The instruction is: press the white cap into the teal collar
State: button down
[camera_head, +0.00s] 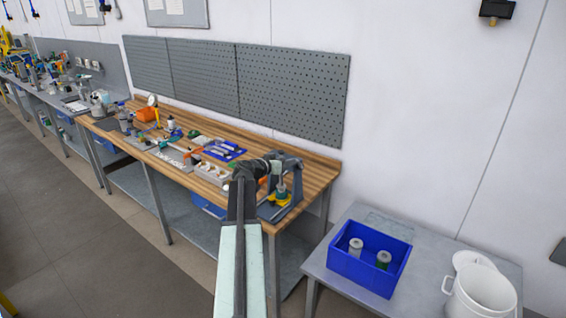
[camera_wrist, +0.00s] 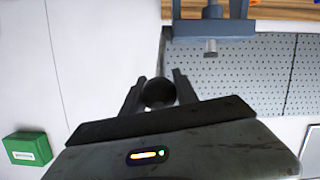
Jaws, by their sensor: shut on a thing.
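A small grey bench press (camera_head: 291,180) stands at the right end of the wooden workbench. A small teal piece (camera_head: 282,188), probably the collar, sits under its ram above a yellow holder (camera_head: 280,200). I cannot make out the white cap. My gripper (camera_head: 262,168) is beside the press; in the wrist view (camera_wrist: 157,90) its two fingers are closed on a dark round knob (camera_wrist: 157,93), probably the press handle's. The press frame (camera_wrist: 213,28) and its light grey ram end (camera_wrist: 211,47) show beyond the fingers, at the top of the wrist view.
The wooden workbench (camera_head: 318,172) holds a light parts tray (camera_head: 213,175), a blue tray (camera_head: 226,150) and several tools left of the press. A grey side table (camera_head: 325,262) carries a blue bin (camera_head: 362,272) with two spools and a white bucket (camera_head: 482,292). A pegboard (camera_head: 290,85) is behind.

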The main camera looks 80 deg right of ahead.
jog(key=d+r+p, duration=0.1)
jog(key=s+d+r+p, duration=0.1)
jog(key=r, duration=0.1)
jog(key=shift+d, duration=0.15)
jog(key=shift+s+d+r+p, duration=0.6)
jog(key=shift+d+r+p, duration=0.1)
jog(key=shift+d, duration=0.2)
jog(key=shift+s, duration=0.1)
dwell(0.8)
jog(key=c, duration=1.2)
grip_release()
jog(key=shift+o, duration=0.9)
jog(key=shift+s+d+f, duration=0.15)
jog(key=shift+d, duration=0.1)
jog(key=shift+w+a, duration=0.15)
jog(key=shift+w, duration=0.1)
jog(key=p+v, duration=0.2)
jog(key=v, duration=0.6)
